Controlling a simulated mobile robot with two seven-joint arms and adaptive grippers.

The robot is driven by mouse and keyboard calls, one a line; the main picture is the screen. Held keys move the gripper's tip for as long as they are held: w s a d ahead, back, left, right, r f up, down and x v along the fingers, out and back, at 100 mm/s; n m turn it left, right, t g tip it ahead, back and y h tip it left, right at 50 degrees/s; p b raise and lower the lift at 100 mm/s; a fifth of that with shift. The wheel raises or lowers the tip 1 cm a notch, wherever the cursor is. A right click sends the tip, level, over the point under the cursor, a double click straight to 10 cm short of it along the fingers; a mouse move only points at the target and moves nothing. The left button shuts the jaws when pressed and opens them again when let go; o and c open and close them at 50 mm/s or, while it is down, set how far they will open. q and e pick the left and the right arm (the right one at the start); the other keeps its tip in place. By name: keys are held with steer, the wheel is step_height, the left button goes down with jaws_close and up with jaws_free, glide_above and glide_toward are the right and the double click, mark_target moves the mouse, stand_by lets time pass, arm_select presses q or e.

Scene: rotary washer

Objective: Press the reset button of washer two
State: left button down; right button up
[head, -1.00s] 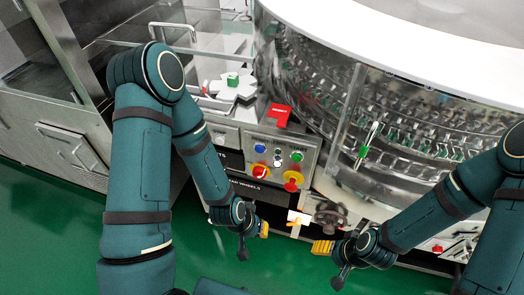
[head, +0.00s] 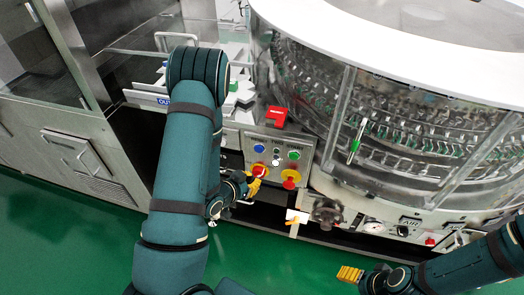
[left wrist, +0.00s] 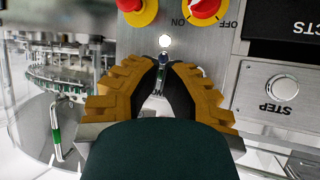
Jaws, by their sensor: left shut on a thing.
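The control panel (head: 276,190) stands left of the round glass-walled washer (head: 400,130). It bears a blue button (head: 259,149), a green button (head: 294,155), a white button (head: 276,162) and two red-on-yellow knobs. The lettering is too small to read surely in the head view. My left gripper (head: 257,184) is just below the left red knob (head: 258,169).
A red box (head: 276,116) sits at the panel's top. A dark handwheel (head: 327,212) and a gauge (head: 373,226) are to the right. A STEP button (left wrist: 283,88) shows in the left wrist view. Green floor (head: 70,230) is clear in front.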

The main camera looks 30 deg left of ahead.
mark_target(259, 149)
arm_select(q)
steer(key=w+a, duration=0.2)
steer(key=w, duration=0.6)
steer(key=shift+w+p, duration=0.3)
steer(key=shift+w, duration=0.15)
stand_by(1.4)
steer(key=shift+w+a, duration=0.1)
steer(key=shift+w, duration=0.15)
